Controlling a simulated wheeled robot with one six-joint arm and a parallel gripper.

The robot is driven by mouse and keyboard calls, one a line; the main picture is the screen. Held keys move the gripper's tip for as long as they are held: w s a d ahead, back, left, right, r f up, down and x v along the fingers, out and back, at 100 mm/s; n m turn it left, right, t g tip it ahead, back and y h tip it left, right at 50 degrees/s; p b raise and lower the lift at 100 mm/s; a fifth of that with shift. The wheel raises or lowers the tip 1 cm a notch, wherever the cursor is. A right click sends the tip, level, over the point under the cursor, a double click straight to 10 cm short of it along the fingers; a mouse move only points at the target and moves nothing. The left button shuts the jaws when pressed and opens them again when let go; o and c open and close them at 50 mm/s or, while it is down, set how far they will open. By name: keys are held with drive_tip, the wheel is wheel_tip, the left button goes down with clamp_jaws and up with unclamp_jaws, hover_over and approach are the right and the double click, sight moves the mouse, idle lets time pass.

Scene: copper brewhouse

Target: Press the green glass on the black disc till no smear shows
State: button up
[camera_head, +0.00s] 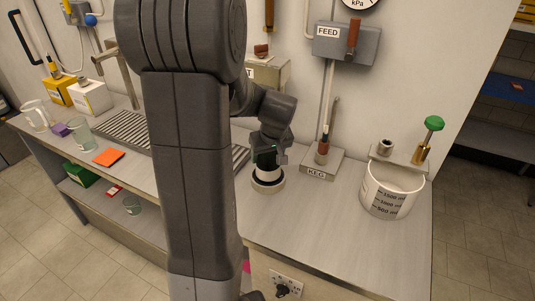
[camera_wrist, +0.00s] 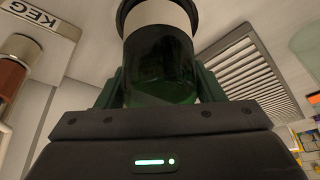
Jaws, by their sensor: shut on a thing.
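My gripper (camera_head: 268,157) is shut on the dark green glass (camera_wrist: 160,65), which sits between its two fingers in the wrist view. In the head view my gripper is low over the round black disc (camera_head: 268,176) with its cream rim, on the counter. In the wrist view a cream ring with a dark edge (camera_wrist: 158,14) lies beyond the glass end. The glass looks lined up with the disc, but I cannot tell whether they touch. My gripper hides most of the glass in the head view. No smear can be made out.
A KEG valve box (camera_head: 321,163) stands close right of the disc. A white measuring jug (camera_head: 392,191) is farther right. A slatted drain (camera_head: 125,130), an orange cloth (camera_head: 109,157) and a pale glass (camera_head: 80,133) lie left. The counter front right is bare.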

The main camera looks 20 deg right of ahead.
drive_tip(key=shift+f+b, duration=0.35)
drive_tip(key=shift+f, duration=0.1)
drive_tip(key=o, duration=1.2)
drive_tip(key=shift+r, duration=0.1)
drive_tip(key=v, duration=1.3)
drive_tip(key=shift+s+r, duration=0.1)
drive_tip(key=shift+r, duration=0.2)
drive_tip(key=x, duration=1.3)
drive_tip(key=shift+f, duration=0.4)
drive_tip(key=shift+r, duration=0.15)
